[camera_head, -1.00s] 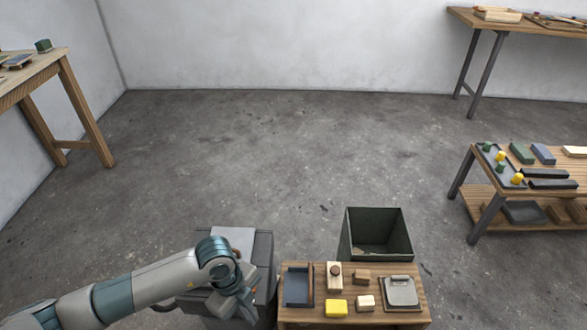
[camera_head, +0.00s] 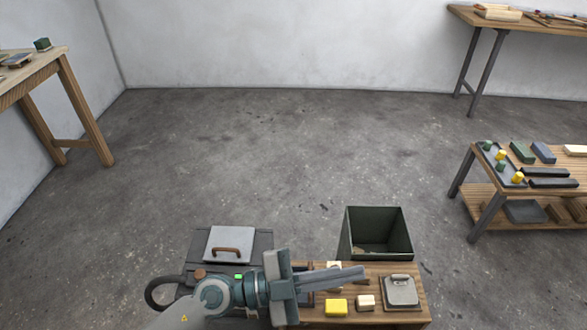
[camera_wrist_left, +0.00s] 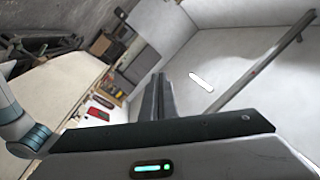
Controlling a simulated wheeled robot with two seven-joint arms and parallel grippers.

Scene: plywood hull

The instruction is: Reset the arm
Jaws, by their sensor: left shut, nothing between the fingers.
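My left gripper (camera_head: 345,276) reaches in from the bottom left in the head view. Its fingers point right and lie together, shut and empty, above the small wooden table (camera_head: 420,312). It hides part of a dark tray and a light wooden block (camera_head: 334,267) on that table. In the left wrist view the gripper's dark fingers (camera_wrist_left: 158,97) stick up from the housing with nothing between them. My right gripper is not in view.
A yellow block (camera_head: 336,307), a pale block (camera_head: 365,302) and a grey-lidded item (camera_head: 400,291) lie on the small table. An open dark green bin (camera_head: 376,233) stands behind it. A machine with a handled lid (camera_head: 231,243) is left.

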